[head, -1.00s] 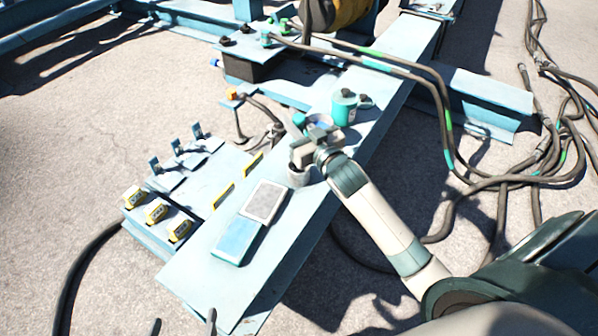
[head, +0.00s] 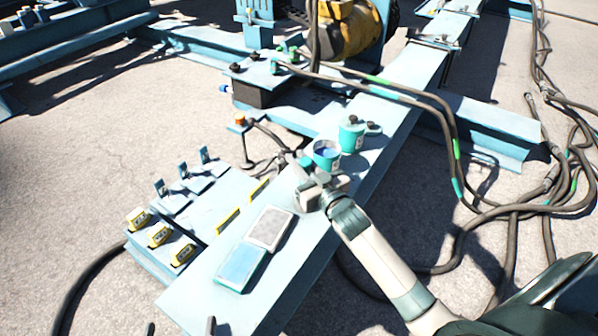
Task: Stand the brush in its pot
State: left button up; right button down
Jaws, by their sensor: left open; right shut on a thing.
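A teal open pot (head: 332,162) with blue inside stands upright on the pale blue beam (head: 385,125). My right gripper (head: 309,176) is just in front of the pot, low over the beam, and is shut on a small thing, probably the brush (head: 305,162). Only a teal and grey end of it shows beside the pot's left side; the fingers hide the rest. I cannot tell whether it touches the pot. My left gripper (head: 181,328) shows only as two dark fingertips, apart and empty, at the bottom edge.
A teal jar (head: 351,134) with a dark knob stands right behind the pot. Two flat pads, one grey (head: 270,228) and one blue (head: 240,266), lie on the beam in front. Yellow-tagged blocks (head: 159,235) are at the left. Thick hoses (head: 450,150) cross behind and right.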

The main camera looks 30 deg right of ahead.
pick_arm(q)
jog(key=shift+d+r+t+h+b, duration=0.2)
jog(key=shift+r+t, duration=0.2)
jog(key=shift+r, duration=0.3)
jog(key=shift+d+r+t+h+b, duration=0.15)
jog(key=shift+r+t, duration=0.25)
jog(key=shift+r, duration=0.25)
jog(key=shift+d+r+t+h+b, duration=0.1)
jog(key=shift+r+t+h+b, duration=0.1)
jog(key=shift+r+t, duration=0.35)
pick_arm(e)
jog(key=shift+f, duration=2)
pick_arm(q)
jog(key=shift+r, duration=0.25)
pick_arm(e)
jog(key=shift+f, duration=0.2)
jog(key=c, duration=1.6)
grip_release()
jog(key=shift+r, duration=0.2)
